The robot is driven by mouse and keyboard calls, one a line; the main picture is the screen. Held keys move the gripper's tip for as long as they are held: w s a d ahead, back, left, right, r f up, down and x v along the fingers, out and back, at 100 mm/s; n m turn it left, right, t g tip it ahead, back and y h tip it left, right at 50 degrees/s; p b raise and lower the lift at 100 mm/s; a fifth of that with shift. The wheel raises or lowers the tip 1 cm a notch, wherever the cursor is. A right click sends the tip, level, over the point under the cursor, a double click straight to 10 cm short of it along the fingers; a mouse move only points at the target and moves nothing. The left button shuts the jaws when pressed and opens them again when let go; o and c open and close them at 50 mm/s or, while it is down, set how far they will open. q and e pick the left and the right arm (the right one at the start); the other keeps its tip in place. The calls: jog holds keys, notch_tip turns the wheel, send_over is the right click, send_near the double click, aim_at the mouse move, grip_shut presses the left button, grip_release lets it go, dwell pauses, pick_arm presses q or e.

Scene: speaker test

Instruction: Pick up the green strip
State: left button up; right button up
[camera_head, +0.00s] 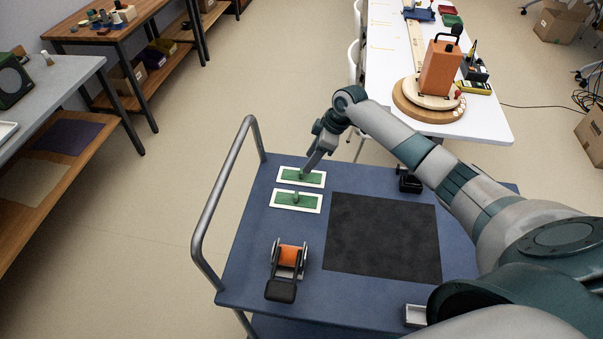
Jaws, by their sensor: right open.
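Two green strips, each within a white border, lie on the blue cart top near its far left corner. The far green strip (289,176) is partly covered by my right gripper (304,172). My left gripper is not in view.
A black mat (382,238) covers the middle of the blue cart (243,262). An orange and black device (288,268) stands at the front left. A metal handle (203,222) rises at the left edge. A white table (492,125) with an orange speaker-like box (439,68) stands behind.

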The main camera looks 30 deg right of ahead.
aim_at(304, 177)
jog(key=shift+f, duration=0.2)
jog(key=shift+w+a+f+p, duration=0.3)
jog(key=shift+a+f+p, duration=0.1)
jog(key=shift+f+p, duration=0.25)
jog(key=shift+p+x, duration=0.3)
jog(key=shift+x, duration=1.5)
jog(key=c, duration=1.1)
